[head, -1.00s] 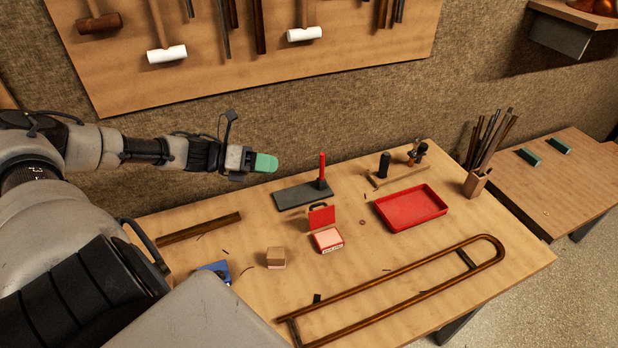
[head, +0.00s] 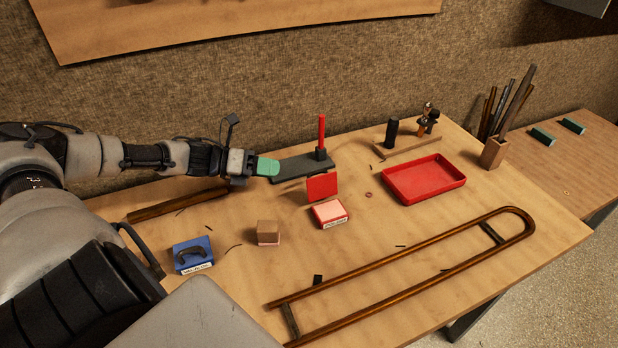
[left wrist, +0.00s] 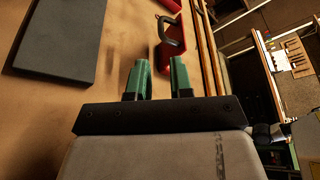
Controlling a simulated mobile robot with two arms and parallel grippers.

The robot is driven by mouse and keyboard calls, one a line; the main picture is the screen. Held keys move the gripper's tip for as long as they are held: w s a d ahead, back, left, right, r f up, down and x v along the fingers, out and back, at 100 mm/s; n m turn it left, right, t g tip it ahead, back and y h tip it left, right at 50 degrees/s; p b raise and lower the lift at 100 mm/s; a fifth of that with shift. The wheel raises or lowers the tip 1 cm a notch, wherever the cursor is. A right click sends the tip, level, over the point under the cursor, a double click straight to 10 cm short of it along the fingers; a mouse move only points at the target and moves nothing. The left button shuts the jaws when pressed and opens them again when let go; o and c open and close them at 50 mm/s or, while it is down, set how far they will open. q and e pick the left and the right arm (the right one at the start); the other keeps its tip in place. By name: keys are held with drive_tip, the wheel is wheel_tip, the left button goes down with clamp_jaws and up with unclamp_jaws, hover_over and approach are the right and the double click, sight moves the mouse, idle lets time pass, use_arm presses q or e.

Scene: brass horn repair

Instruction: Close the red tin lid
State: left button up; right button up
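The red tin (head: 330,213) sits on the workbench with a pale pink inside and a light label on its front. Its red lid (head: 322,187) stands upright at the back edge, open. My right gripper is not in view.
A dark slab with a red post (head: 322,137) stands behind the lid. A red tray (head: 424,180) is to the right. A wooden block (head: 268,233) and a blue tin (head: 192,254) are to the left. A long brass slide (head: 400,262) lies in front.

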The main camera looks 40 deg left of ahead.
sight(319, 183)
use_arm(q)
drive_tip(key=p+x, duration=0.1)
drive_tip(key=x, duration=0.7)
drive_tip(key=shift+w+d+r, duration=0.1)
drive_tip(key=shift+w+d, duration=0.05)
drive_tip(key=shift+w+d+f, duration=0.25)
drive_tip(key=shift+w+d, duration=0.15)
drive_tip(key=shift+w, duration=0.05)
clamp_jaws()
